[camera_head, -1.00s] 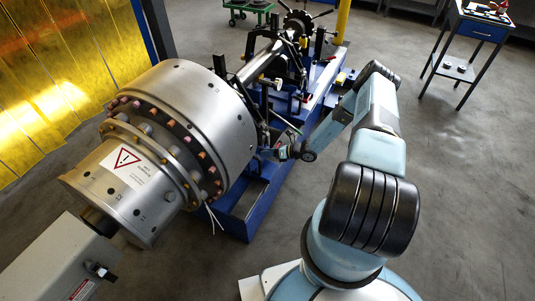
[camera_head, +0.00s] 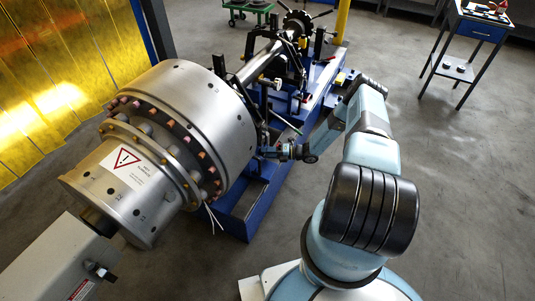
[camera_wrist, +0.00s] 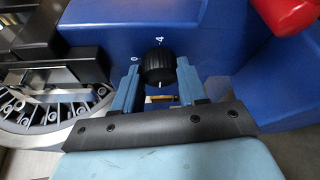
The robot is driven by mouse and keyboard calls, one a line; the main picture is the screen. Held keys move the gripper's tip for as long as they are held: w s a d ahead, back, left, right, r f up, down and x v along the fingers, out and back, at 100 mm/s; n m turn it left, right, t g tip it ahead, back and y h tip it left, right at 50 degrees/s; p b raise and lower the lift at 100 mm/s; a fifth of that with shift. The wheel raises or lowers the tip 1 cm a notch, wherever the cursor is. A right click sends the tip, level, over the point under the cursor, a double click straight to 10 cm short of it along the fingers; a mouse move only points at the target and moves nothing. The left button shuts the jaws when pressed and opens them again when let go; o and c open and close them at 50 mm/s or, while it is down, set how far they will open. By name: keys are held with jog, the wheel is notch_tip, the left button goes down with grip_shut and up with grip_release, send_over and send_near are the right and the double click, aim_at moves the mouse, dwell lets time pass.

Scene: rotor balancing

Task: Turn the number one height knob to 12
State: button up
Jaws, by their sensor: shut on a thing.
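The black ribbed height knob (camera_wrist: 158,66) sits on the blue machine body in the wrist view. White marks "0" and "4" show on the blue face beside it; the "4" lies just above the knob and the "0" to its upper left. In the head view my gripper (camera_head: 269,152) reaches the blue stand beside the rotor; the knob is hidden there.
A large silver rotor (camera_head: 205,105) stands left of my gripper. The blue machine bed (camera_head: 240,222) runs below and behind it. A red part (camera_wrist: 290,12) is close at upper right in the wrist view. Open floor lies to the right, with a small tool table (camera_head: 480,30) beyond.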

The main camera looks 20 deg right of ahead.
jog(key=shift+w+d+m, duration=0.1)
jog(key=shift+d+m, duration=0.1)
jog(key=shift+m, duration=0.1)
jog(key=o, duration=0.8)
jog(key=shift+f, duration=0.1)
jog(key=shift+o, duration=1.3)
jog(key=shift+a, duration=0.1)
jog(key=f+v, duration=0.1)
jog(key=v, duration=1.2)
jog(key=shift+d+r, duration=0.35)
jog(key=shift+r, duration=0.05)
